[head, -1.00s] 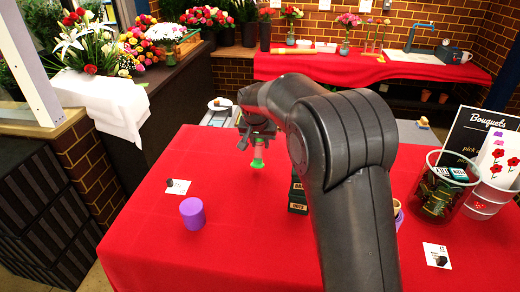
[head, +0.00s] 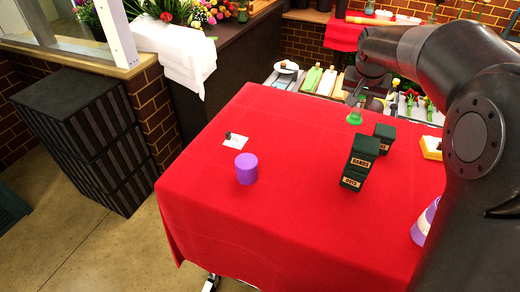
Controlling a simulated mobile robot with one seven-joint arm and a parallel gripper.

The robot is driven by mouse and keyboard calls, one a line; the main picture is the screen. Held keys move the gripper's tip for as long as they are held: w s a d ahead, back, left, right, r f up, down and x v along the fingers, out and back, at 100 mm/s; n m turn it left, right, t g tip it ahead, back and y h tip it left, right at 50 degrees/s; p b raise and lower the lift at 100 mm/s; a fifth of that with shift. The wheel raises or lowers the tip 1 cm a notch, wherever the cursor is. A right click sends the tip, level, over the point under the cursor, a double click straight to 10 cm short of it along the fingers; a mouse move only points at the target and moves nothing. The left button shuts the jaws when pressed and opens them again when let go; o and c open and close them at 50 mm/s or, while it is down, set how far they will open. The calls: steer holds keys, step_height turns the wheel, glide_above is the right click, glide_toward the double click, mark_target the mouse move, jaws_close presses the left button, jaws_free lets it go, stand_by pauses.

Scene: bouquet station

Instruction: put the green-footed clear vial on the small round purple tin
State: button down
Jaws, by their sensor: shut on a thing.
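The small round purple tin (head: 246,169) stands upright on the left part of the red-covered table. My gripper (head: 361,94) is over the table's far part, to the right of and beyond the tin. It is shut on the clear vial, whose green foot (head: 354,118) points down. The vial's clear body is hard to make out against the jaws and background. The vial is apart from the tin.
Dark green stacked boxes (head: 359,165) stand right of the tin, nearer than the vial. A white card (head: 236,142) with a small dark thing lies behind the tin. The red cloth (head: 290,225) in front is clear. A white-and-purple object (head: 425,222) is at the right.

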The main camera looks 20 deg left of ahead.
steer(key=s+a+r+n+t+y, duration=0.1)
steer(key=s+a+r+n+y, duration=0.25)
steer(key=s+a, duration=0.5)
steer(key=s+a+r+n+y, duration=0.3)
steer(key=s+a+r+n, duration=0.15)
steer(key=s, duration=0.65)
steer(key=shift+n+t, duration=0.4)
steer(key=shift+s+a+f, duration=0.45)
steer(key=shift+a+f, duration=1.45)
steer(key=shift+a, duration=0.1)
steer(key=shift+s+a+f, duration=0.4)
steer(key=shift+a+f, duration=1.5)
steer(key=shift+a, duration=0.05)
steer(key=shift+s+a+f, duration=0.45)
steer(key=shift+a+f, duration=1.45)
steer(key=shift+a, duration=0.1)
steer(key=c, duration=1.1)
jaws_free()
steer(key=shift+r, duration=0.1)
steer(key=v, duration=1.2)
steer(key=shift+a, duration=0.1)
